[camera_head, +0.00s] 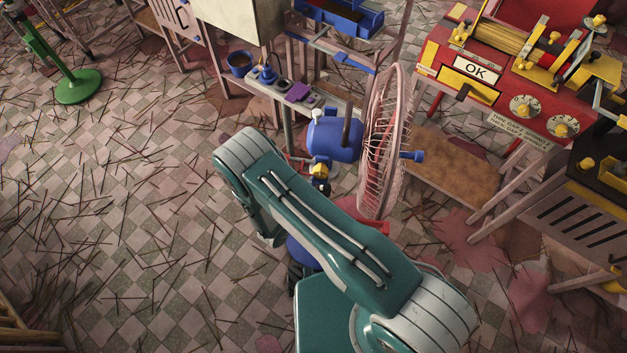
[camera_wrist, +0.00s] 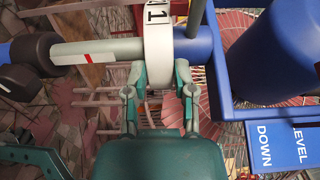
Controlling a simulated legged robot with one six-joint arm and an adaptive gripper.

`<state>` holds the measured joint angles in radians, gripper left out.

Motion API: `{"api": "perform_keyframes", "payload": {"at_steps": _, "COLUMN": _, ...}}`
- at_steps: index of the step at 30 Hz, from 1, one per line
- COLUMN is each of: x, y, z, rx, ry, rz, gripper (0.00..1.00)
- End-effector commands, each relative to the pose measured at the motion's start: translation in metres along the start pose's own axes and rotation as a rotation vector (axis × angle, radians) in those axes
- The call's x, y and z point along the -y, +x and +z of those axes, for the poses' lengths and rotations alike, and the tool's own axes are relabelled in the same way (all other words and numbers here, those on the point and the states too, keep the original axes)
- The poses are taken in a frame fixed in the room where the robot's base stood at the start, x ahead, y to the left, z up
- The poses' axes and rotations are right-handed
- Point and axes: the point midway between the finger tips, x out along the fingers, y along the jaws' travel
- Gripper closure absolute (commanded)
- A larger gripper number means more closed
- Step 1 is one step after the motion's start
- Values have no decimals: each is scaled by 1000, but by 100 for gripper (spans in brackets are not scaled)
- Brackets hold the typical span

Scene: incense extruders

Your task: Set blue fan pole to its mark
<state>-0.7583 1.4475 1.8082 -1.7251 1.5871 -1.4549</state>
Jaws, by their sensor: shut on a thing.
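The blue fan (camera_head: 334,142) stands at the centre of the head view, with a pale round wire cage (camera_head: 382,140) to the right of its motor. My arm covers most of its lower part. In the wrist view, the pale pole (camera_wrist: 110,50) runs sideways and carries a white patch with a red mark (camera_wrist: 87,58). A white band (camera_wrist: 158,30) bearing a black "1" crosses it, next to a blue collar (camera_wrist: 194,46). My gripper (camera_wrist: 158,84) is shut on the white band, one finger on each side. My gripper is hidden in the head view.
A blue label reading "LEVEL DOWN" (camera_wrist: 283,145) is at the right of the wrist view. A red machine (camera_head: 500,85) stands right of the fan, and a shelf with sockets (camera_head: 300,92) behind it. The tiled floor at left is open, strewn with thin sticks.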

Motion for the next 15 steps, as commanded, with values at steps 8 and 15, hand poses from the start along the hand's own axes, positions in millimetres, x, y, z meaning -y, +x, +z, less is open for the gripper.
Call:
{"api": "perform_keyframes", "payload": {"at_steps": 8, "x": 26, "y": 1, "z": -1, "rx": -9, "ry": 0, "rz": -2, "gripper": 100}}
{"api": "perform_keyframes", "payload": {"at_steps": 15, "x": 45, "y": 2, "z": -3, "rx": -9, "ry": -1, "rz": -2, "gripper": 100}}
